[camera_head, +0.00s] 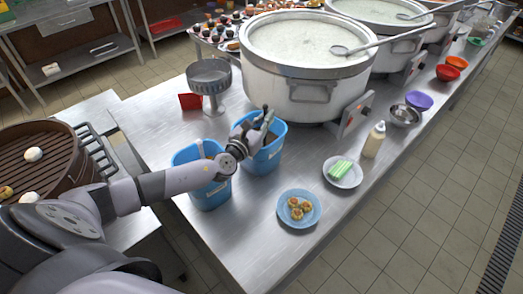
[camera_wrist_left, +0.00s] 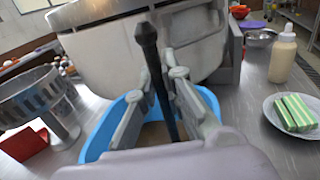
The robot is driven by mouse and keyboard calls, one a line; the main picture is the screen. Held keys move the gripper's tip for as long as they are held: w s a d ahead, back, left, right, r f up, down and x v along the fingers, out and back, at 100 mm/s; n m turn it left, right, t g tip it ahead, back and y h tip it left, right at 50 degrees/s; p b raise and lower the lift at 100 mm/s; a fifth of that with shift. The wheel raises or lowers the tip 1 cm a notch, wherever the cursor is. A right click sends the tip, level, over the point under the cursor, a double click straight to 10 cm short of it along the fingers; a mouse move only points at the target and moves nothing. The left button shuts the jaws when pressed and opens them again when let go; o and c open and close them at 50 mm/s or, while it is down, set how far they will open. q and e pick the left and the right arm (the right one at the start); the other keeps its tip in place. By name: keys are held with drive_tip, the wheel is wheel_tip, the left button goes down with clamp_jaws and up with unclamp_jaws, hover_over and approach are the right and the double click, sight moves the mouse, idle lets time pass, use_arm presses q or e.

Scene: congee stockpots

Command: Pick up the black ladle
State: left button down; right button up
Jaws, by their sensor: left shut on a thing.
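The black ladle's dark handle (camera_wrist_left: 150,42) stands nearly upright between my left gripper's fingers in the left wrist view. Its lower end goes down toward the right blue bin (camera_head: 262,163), and its bowl is hidden. My left gripper (camera_head: 265,120) is shut on the handle, just above that bin. The gripper also shows in the left wrist view (camera_wrist_left: 163,75), with one finger on each side of the handle. My right gripper is not in view.
A second blue bin (camera_head: 208,194) stands to the left. A large congee stockpot (camera_head: 300,92) is close behind the gripper. A metal strainer stand (camera_head: 209,80), a blue plate of food (camera_head: 299,221) and a squeeze bottle (camera_head: 374,141) are on the steel counter. The counter's front left is clear.

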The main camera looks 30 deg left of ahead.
use_arm(q)
wheel_tip(320, 180, up, 20)
drive_tip(key=p, duration=0.2)
drive_tip(key=shift+p, duration=0.35)
idle(0.5)
